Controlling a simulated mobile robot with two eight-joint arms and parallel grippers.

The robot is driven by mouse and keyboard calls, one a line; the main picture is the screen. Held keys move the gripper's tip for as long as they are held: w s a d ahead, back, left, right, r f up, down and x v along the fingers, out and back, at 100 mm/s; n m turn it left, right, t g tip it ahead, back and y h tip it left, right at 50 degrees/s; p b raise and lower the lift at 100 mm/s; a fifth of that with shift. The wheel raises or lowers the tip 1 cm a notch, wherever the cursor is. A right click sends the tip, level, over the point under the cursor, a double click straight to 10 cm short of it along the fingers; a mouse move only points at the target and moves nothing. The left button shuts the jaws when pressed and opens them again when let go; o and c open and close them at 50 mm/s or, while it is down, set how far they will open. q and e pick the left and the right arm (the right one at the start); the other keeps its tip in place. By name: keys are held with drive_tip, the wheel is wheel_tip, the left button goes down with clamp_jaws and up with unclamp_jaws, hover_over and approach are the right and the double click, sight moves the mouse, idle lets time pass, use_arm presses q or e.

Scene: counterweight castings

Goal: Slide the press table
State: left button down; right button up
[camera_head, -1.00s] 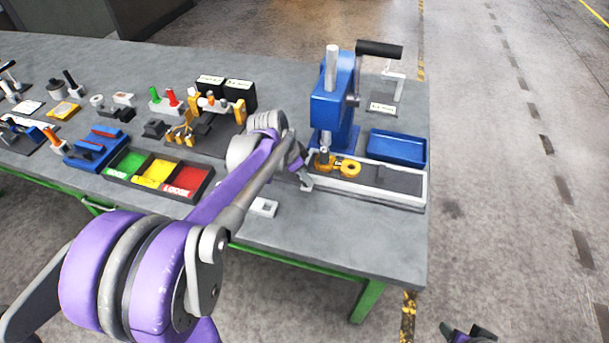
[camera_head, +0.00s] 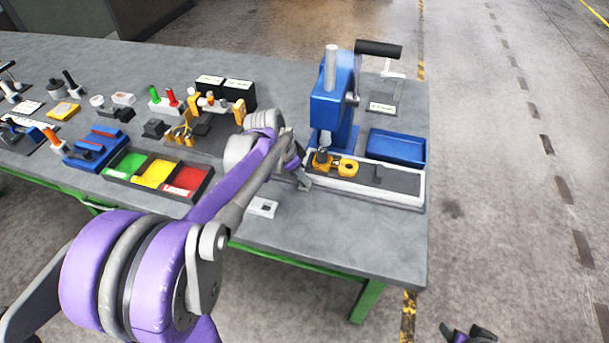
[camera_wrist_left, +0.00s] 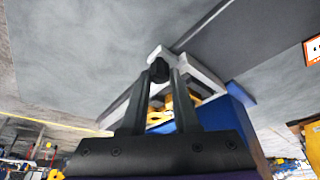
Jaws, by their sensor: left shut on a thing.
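The blue press (camera_head: 331,105) stands near the right end of the workbench. Its press table, a light-framed slide with a dark bed (camera_head: 398,180), lies at its foot. A yellow fixture with a ring (camera_head: 346,168) sits at the table's left end, below the ram. My left gripper (camera_head: 304,184) is at the left end of the slide. In the left wrist view its fingers (camera_wrist_left: 160,78) are shut on a small dark knob (camera_wrist_left: 159,69) at the slide's end. My right gripper (camera_head: 466,334) shows at the bottom edge, partly cut off, its fingers apart and empty.
A blue tray (camera_head: 397,147) stands right of the press. A bin with green, yellow and red compartments (camera_head: 155,192) and several fixtures stand left of my left arm. A small light block (camera_head: 263,207) lies in front of the gripper. The bench's front right is clear.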

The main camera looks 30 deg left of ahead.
use_arm(q)
drive_tip(key=s+a, duration=0.1)
drive_tip(key=a, duration=0.6)
drive_tip(key=s+a, duration=0.2)
drive_tip(key=a, duration=0.6)
drive_tip(key=s+a+b, duration=0.1)
drive_tip(key=s+a, duration=0.1)
drive_tip(key=a, duration=0.6)
drive_tip(key=shift+s, duration=0.25)
drive_tip(key=shift+a+r, duration=0.1)
drive_tip(key=shift+a, duration=0.05)
drive_tip(key=c, duration=0.9)
unclamp_jaws()
drive_tip(key=shift+o, duration=1.2)
drive_tip(key=shift+a, duration=0.1)
drive_tip(key=shift+s, duration=0.1)
drive_tip(key=v, duration=1)
drive_tip(key=shift+r, duration=0.35)
